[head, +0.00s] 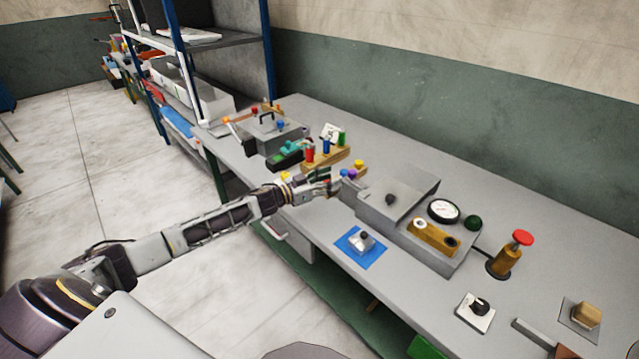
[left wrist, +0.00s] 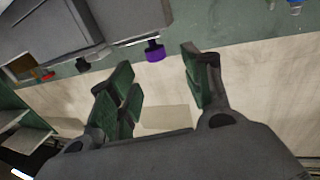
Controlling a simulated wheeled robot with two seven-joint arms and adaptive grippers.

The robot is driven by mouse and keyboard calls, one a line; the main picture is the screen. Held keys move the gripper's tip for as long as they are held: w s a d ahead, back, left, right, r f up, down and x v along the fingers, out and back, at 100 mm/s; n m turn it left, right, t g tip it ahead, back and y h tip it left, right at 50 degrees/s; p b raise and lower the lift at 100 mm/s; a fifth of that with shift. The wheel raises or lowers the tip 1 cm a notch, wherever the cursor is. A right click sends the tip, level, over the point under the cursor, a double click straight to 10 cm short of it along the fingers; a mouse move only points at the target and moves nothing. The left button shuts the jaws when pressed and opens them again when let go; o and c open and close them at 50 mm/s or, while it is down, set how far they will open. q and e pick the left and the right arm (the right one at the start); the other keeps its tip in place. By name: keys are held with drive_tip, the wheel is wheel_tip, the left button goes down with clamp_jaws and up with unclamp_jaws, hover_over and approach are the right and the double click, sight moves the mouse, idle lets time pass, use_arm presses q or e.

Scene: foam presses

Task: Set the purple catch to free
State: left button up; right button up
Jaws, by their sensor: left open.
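The purple catch (head: 347,173) is a small knob on the near-left end of the grey press (head: 404,192). In the left wrist view the purple knob (left wrist: 154,51) sits at the end of a thin metal rod coming from the grey body, with a black knob (left wrist: 83,66) beside it. My left gripper (head: 326,183) is open and empty, just left of the purple knob and apart from it. In the left wrist view its green-padded fingers (left wrist: 163,82) are spread, with the knob ahead of the gap between them. My right gripper is not in view.
Behind the gripper stand a wooden block with coloured pegs (head: 326,152) and a grey box with a handle (head: 272,130). A gauge (head: 443,211) and a red mushroom button (head: 522,238) are to the right. A blue pad with a knob (head: 361,246) lies at the front edge.

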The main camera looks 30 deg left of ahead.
use_arm(q)
drive_tip(key=shift+v, duration=1.7)
drive_tip(key=shift+s, duration=0.1)
